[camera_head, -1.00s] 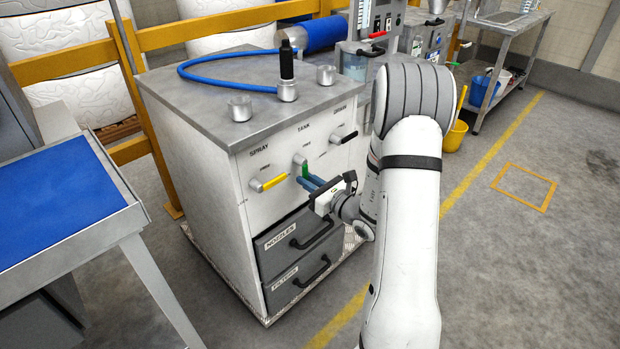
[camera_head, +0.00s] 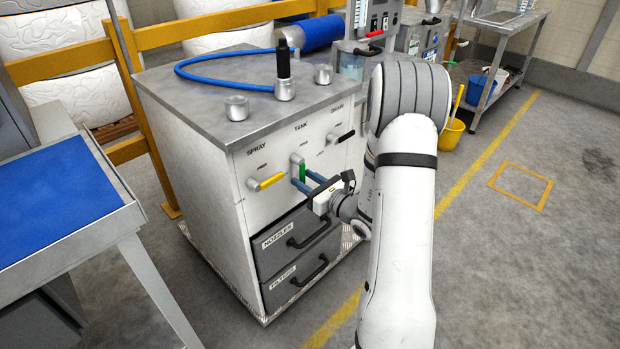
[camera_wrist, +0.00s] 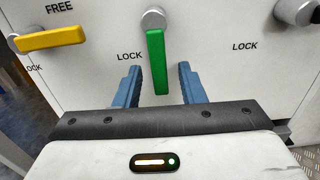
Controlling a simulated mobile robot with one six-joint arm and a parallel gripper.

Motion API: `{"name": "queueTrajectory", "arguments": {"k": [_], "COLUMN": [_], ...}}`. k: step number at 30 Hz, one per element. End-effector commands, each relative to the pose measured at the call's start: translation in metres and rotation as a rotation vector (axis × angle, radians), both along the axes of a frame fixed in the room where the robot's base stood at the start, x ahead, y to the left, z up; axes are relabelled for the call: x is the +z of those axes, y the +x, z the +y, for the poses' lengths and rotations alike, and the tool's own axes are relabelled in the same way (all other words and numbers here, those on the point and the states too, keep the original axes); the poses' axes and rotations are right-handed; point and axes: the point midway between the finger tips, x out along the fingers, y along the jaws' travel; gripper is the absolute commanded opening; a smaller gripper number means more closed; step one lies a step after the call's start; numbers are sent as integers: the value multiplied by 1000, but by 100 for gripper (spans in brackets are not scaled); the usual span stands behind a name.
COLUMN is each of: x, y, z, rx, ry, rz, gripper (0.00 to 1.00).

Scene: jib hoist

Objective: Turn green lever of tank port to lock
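The green lever (camera_wrist: 156,62) hangs down from its round metal hub on the cabinet front, tilted only slightly, in the wrist view. The word LOCK is printed to its left. The lever also shows under the TANK label in the head view (camera_head: 302,172). My gripper (camera_wrist: 157,72) is open, with one blue finger on each side of the lever's lower end and a visible gap on both sides. In the head view my gripper (camera_head: 308,182) reaches the cabinet front from the right.
A yellow lever (camera_wrist: 52,39) under SPRAY lies to the left, roughly horizontal. A black lever (camera_head: 346,136) under DRAIN is to the right. Drawers with black handles (camera_head: 308,234) sit below. A blue hose (camera_head: 222,80) and metal caps are on the cabinet top.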

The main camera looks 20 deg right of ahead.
Motion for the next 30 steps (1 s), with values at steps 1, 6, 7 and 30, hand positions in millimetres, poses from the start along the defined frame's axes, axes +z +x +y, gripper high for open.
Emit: {"name": "queueTrajectory", "arguments": {"k": [1, 6, 7, 30], "x": [0, 1, 1, 1], "y": [-4, -28, -33, -65], "z": [-3, -16, -18, -33], "rx": [-2, -5, -5, 1], "ry": [0, 1, 1, 0], "rz": [1, 2, 2, -1], "gripper": [36, 36, 36, 36]}}
